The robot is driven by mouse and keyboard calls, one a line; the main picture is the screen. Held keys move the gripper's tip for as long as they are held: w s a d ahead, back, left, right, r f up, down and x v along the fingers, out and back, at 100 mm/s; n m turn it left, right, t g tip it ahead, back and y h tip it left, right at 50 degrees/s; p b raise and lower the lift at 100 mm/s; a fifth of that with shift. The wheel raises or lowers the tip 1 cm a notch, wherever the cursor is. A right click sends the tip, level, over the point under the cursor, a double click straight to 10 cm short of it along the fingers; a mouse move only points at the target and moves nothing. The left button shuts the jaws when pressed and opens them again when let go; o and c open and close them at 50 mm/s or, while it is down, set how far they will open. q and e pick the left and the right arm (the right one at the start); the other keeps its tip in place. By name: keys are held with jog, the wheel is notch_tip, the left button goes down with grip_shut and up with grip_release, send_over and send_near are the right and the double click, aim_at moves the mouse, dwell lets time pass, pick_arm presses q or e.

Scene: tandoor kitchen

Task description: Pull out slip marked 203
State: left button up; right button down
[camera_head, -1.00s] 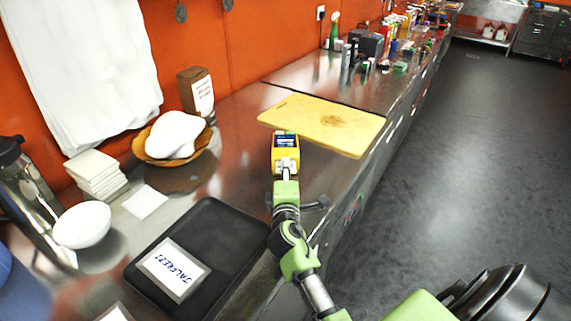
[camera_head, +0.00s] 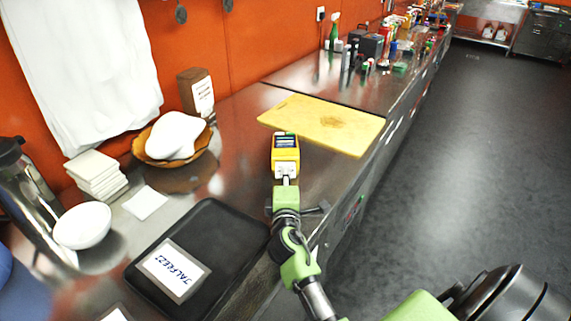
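No slip marked 203 can be made out in this view. My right arm comes up from the bottom, and its end, with my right gripper (camera_head: 285,150), is a yellow block with a dark screen-like top, over the steel counter in front of the cutting board. Its fingers cannot be made out, so I cannot tell if it is open or shut. A white card with handwriting like "JALFREZI" (camera_head: 174,270) lies on a black tray (camera_head: 222,232). A blank white square (camera_head: 145,203) lies on the counter left of the tray. My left gripper is not in view.
A yellow cutting board (camera_head: 300,118) lies beyond my gripper. Several bottles and boxes crowd the far counter. The floor at right is clear.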

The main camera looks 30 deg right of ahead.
jog(key=shift+v, duration=1.95)
jog(key=r+p, duration=0.1)
jog(key=s+r+p, duration=0.1)
jog(key=r+p, duration=0.1)
jog(key=a+r+p, duration=0.1)
jog(key=r, duration=0.1)
jog(key=shift+s+p, duration=0.35)
jog(key=shift+p, duration=0.05)
